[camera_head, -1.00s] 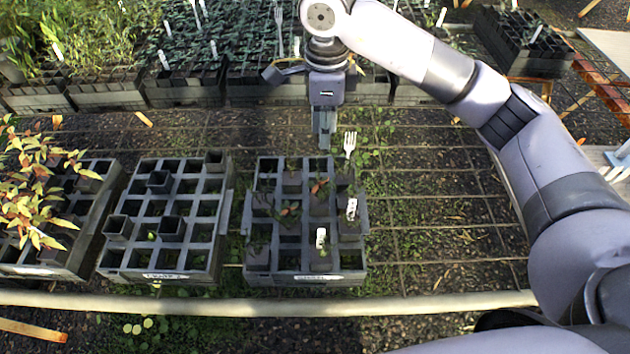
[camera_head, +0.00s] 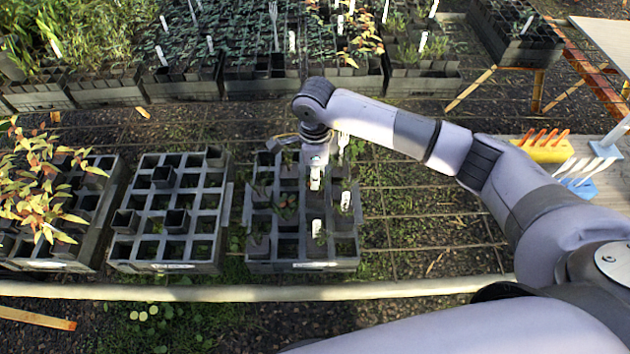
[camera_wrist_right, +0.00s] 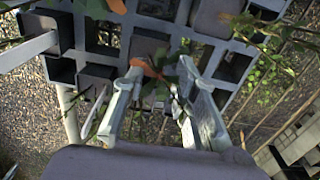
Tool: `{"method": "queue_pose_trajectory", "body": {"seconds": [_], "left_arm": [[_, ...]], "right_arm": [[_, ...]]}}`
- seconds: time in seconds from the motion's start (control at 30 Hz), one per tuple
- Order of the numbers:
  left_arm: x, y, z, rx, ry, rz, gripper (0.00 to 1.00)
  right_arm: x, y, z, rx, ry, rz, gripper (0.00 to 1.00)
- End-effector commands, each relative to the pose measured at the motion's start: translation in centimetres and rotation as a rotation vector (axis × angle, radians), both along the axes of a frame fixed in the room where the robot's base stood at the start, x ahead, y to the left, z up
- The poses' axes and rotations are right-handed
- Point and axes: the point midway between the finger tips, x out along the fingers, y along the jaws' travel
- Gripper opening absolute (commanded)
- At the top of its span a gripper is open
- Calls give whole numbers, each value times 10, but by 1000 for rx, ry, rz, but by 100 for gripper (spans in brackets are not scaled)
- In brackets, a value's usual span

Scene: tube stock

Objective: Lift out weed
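The right-hand crate (camera_head: 303,266) holds dark pots, some empty and some with small plants. My right gripper (camera_head: 315,185) points down over the back middle of this crate. In the wrist view, the two fingers of my right gripper (camera_wrist_right: 158,80) stand apart. A small plant with green and orange leaves (camera_wrist_right: 155,88) shows between them. I cannot tell whether the fingers touch it, or whether it is the weed. Pots lie below and beyond the fingers. My left gripper is in neither view.
White labels (camera_head: 316,228) stand in the crate, with a fork-shaped one (camera_head: 342,142) behind. Another pot crate (camera_head: 160,266) is to the left, beside a leafy orange plant (camera_head: 40,190). A pale rail (camera_head: 250,288) runs in front. Open mesh lies to the right.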

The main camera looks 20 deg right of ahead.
Motion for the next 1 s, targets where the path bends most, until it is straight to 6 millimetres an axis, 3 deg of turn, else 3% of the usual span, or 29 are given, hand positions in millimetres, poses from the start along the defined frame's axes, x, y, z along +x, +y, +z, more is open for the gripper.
{"method": "queue_pose_trajectory", "body": {"seconds": [0.1, 0.33, 0.73, 1.0], "left_arm": [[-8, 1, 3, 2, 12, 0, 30], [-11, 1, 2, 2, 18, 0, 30], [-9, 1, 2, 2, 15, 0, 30], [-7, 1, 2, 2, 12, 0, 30]], "right_arm": [[0, 0, -10, -1, 0, -1, 27], [0, 0, -12, 0, -1, 0, 27], [0, 0, -12, 0, -1, 0, 1], [0, 0, -12, 0, -1, 0, 0]]}}
